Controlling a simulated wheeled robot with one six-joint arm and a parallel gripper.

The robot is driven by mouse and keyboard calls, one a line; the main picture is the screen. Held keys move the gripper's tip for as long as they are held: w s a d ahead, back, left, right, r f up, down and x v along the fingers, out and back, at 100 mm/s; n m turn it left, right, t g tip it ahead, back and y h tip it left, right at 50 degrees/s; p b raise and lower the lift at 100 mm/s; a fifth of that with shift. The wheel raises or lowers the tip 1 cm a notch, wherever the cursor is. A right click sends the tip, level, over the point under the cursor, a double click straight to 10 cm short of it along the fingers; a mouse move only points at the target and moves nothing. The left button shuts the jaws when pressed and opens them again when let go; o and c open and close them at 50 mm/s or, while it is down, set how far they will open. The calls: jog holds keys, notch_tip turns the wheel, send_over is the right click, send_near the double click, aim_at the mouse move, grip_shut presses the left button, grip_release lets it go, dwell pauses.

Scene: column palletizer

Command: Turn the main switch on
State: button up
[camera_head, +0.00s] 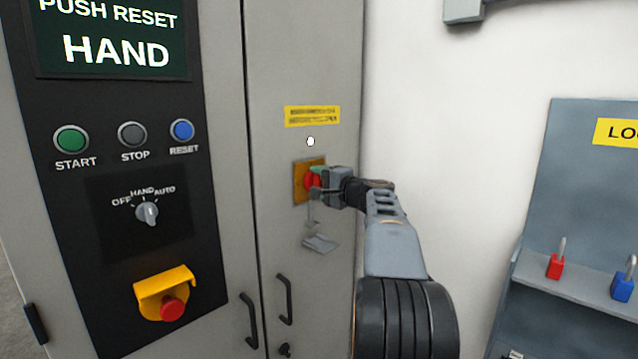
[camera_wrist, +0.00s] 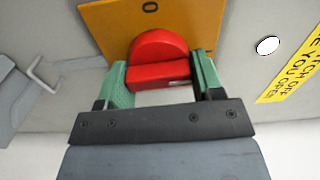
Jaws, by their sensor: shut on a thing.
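The main switch is a red rotary handle (camera_wrist: 158,62) on a yellow plate (camera_wrist: 103,17), mounted on the grey cabinet door. In the wrist view a "0" mark shows on the plate near the handle. In the head view the yellow plate (camera_head: 299,182) is partly covered by my gripper (camera_head: 316,180). My gripper, with green fingertips, also shows in the wrist view (camera_wrist: 160,82). One finger is on each side of the red handle, and it is shut on the handle.
A yellow label (camera_head: 312,116) is above the switch, with a small white indicator (camera_head: 310,141) between. A grey tag or flap (camera_head: 320,243) sits below. The control panel has an OFF/HAND/AUTO selector (camera_head: 147,212) and emergency stop (camera_head: 172,307). A lock board (camera_head: 580,150) stands right.

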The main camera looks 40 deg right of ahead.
jog(key=shift+m, duration=0.3)
dwell(0.4)
jog(key=o, duration=0.9)
jog(key=s, duration=0.4)
jog(key=s+d+b, duration=0.1)
jog(key=s, duration=0.4)
jog(key=s+d+b, duration=0.1)
jog(key=s, duration=0.3)
jog(key=shift+s+d, duration=0.25)
jog(key=shift+s, duration=0.05)
